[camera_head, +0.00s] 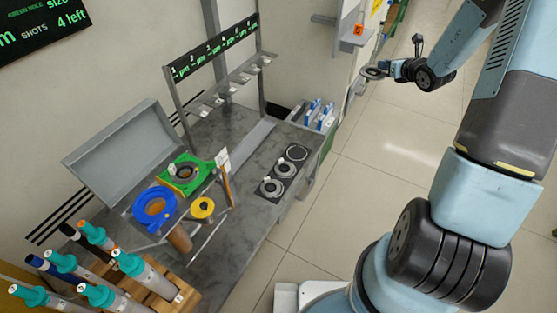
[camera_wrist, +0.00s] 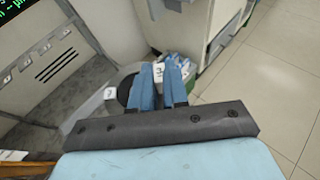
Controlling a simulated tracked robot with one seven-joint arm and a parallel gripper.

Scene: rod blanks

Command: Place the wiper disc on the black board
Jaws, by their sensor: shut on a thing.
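My gripper (camera_head: 392,70) is at the upper right of the head view, out over the floor to the right of the bench. It is shut on a small grey disc (camera_head: 374,73), which I take to be the wiper disc. In the wrist view, the two blue fingers of my gripper (camera_wrist: 172,84) stand close together, with a white tag marked 3 (camera_wrist: 158,72) at them; the disc's outline is unclear there. The black board (camera_head: 308,148) lies on the bench's right end. Two round grey pieces with white tags (camera_head: 271,187) (camera_head: 284,169) sit on it; its far ring is bare.
The grey bench (camera_head: 235,215) carries a green holder (camera_head: 186,171), a blue ring (camera_head: 154,206) and a yellow ring piece (camera_head: 203,208). A numbered rack (camera_head: 214,52) rises behind. Teal-capped tubes (camera_head: 130,264) stand at lower left. Blue-and-white items (camera_head: 318,112) lie beyond the board.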

